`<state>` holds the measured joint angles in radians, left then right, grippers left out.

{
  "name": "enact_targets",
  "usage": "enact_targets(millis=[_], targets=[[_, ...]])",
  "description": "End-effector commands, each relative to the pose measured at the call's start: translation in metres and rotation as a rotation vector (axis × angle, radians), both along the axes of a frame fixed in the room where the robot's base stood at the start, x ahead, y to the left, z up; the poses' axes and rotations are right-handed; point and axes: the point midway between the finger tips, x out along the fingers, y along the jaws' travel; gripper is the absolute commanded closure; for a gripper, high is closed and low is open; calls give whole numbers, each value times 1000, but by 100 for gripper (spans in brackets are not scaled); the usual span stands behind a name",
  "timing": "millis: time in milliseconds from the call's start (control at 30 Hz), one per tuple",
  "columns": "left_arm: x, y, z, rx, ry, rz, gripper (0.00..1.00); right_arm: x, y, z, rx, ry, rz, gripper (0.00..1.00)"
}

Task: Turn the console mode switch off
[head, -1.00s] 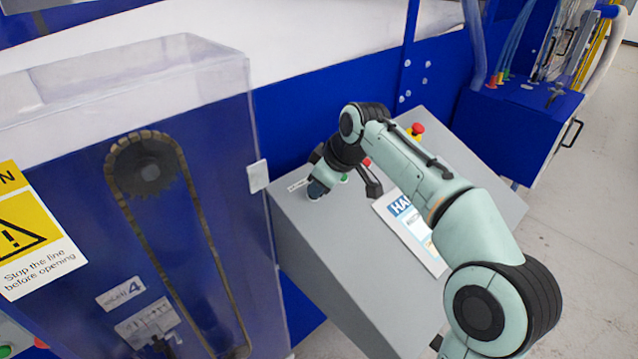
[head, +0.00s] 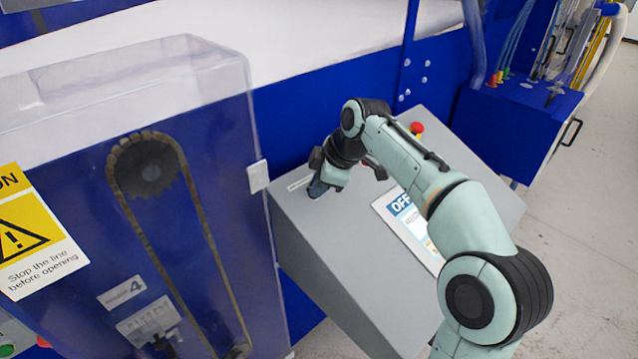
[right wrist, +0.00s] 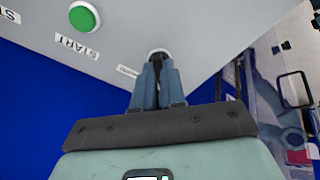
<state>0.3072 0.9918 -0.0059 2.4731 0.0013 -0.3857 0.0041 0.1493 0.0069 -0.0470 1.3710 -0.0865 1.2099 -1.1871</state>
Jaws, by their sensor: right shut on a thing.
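The grey sloped console (head: 335,250) stands in the middle of the head view. My right gripper (head: 317,189) is at the console's upper left corner, pointing down at its face. In the right wrist view its two blue-grey fingers (right wrist: 158,75) are shut on the mode switch (right wrist: 159,51). Only a pale rim of the switch shows past the fingertips, so its knob angle is hidden. My left gripper is not in view.
A green button (right wrist: 84,17) sits by a "START" label in the right wrist view. A red emergency-stop button (head: 416,128) is at the console's back edge. A clear guard over a chain drive (head: 150,175) stands close on the left. Open floor lies at right.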

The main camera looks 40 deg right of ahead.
Motion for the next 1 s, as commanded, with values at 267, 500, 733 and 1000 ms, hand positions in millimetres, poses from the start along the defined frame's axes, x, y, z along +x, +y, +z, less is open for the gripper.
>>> enact_targets(millis=[267,500,733,1000], targets=[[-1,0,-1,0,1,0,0,-1,1,-5,-1,15,6,100],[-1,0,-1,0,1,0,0,-1,0,-4,-1,10,4,64],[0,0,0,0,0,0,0,-1,0,1,-1,4,2,64],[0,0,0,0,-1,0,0,-20,-6,42,-2,0,1,64]])
